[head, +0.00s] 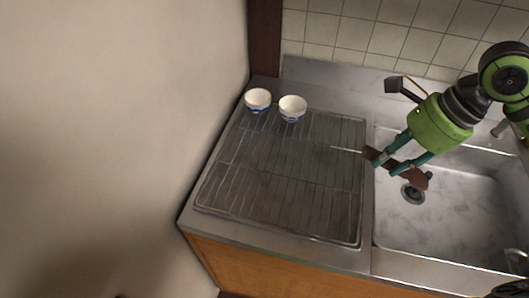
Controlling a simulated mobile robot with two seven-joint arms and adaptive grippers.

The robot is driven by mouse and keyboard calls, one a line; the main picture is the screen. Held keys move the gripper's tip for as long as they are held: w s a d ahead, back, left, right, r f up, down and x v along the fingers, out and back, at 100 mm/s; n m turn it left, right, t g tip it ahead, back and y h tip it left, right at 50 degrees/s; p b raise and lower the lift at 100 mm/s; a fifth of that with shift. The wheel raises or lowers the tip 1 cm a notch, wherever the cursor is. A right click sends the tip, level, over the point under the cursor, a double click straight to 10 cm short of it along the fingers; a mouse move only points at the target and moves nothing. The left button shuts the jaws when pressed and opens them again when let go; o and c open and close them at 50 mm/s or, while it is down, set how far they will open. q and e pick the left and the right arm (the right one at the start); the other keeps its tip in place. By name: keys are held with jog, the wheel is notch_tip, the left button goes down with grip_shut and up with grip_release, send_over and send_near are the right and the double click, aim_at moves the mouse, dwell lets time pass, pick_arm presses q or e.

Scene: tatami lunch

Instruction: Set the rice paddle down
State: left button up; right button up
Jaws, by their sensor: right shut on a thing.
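The brown rice paddle (419,180) is held in my right gripper (386,165), which comes in from the upper right. The teal fingers are shut on it, and parts of it show on both sides of them. The paddle is over the left part of the sink, near the right edge of the drying rack. I cannot tell its exact height. My left gripper is not in view.
The wire drying rack (285,207) lies on the steel counter, mostly bare. Two white-and-blue bowls (258,97) (292,106) stand at its back left. The sink basin (450,222) is to the right. A wall (120,130) closes the left side.

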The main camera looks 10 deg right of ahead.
aim_at(373, 152)
jog(key=shift+a, duration=0.15)
jog(key=a+p, duration=0.1)
jog(key=w+a+f+p, duration=0.2)
jog(key=shift+w+a, duration=0.1)
jog(key=shift+a, duration=0.15)
jog(key=w+a+f+p, duration=0.1)
jog(key=a+f, duration=0.1)
jog(key=w+a+f+p, duration=0.1)
jog(key=a+f, duration=0.1)
jog(key=f, duration=0.1)
jog(key=w+a+f+p, duration=0.1)
jog(key=w+f+p, duration=0.1)
jog(key=f, duration=0.1)
jog(key=shift+a+f, duration=0.25)
jog(key=shift+a, duration=0.15)
jog(key=shift+f, duration=0.2)
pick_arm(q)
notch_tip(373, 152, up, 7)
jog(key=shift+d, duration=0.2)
pick_arm(e)
jog(key=shift+f, duration=0.1)
